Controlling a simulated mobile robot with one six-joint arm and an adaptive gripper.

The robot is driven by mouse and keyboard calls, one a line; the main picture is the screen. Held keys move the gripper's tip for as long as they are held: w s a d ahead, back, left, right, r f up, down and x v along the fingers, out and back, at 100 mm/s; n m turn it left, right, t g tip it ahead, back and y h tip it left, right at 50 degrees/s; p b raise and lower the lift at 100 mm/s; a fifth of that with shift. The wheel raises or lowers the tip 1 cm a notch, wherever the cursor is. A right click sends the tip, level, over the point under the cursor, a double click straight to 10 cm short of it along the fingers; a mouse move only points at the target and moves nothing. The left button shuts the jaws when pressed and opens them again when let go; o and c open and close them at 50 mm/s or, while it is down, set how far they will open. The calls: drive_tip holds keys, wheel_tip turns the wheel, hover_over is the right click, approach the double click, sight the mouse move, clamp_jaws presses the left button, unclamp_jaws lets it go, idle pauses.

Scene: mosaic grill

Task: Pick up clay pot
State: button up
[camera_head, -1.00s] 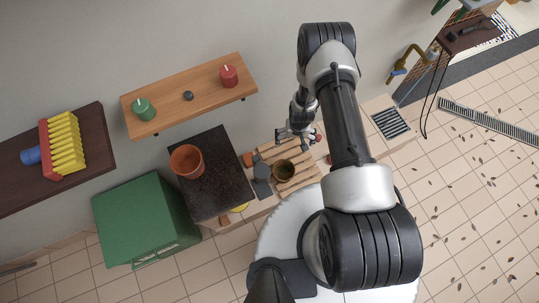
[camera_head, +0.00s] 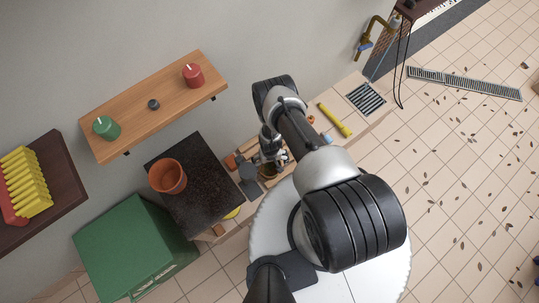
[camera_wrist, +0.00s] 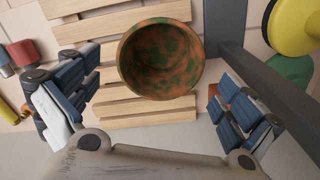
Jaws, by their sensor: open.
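A round clay pot with green mottling on brown-orange (camera_wrist: 160,88) stands in the wrist view, its open top facing my camera. It rests on a slatted wooden board (camera_wrist: 125,112). My gripper (camera_wrist: 155,78) is open, with one finger left of the pot and one right of it. Gaps show on both sides, so the fingers look apart from it. In the head view my gripper (camera_head: 270,150) is over the board and mostly hides this pot. A plain terracotta pot (camera_head: 168,177) stands on a dark speckled counter to the left.
In the wrist view, a dark bar (camera_wrist: 265,75) and a yellow round object (camera_wrist: 296,25) are at the right. A red cylinder (camera_wrist: 24,53) is at the left. In the head view, a wooden shelf (camera_head: 150,100) holds red and green candles; a green cabinet (camera_head: 135,250) stands below.

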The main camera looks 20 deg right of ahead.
drive_tip(key=f+b, duration=0.1)
drive_tip(key=f, duration=0.1)
drive_tip(key=f+b, duration=0.2)
drive_tip(key=f, duration=0.1)
drive_tip(key=shift+w+f, duration=0.3)
drive_tip(key=shift+f, duration=0.05)
drive_tip(key=shift+c, duration=0.6)
drive_tip(key=c, duration=1.2)
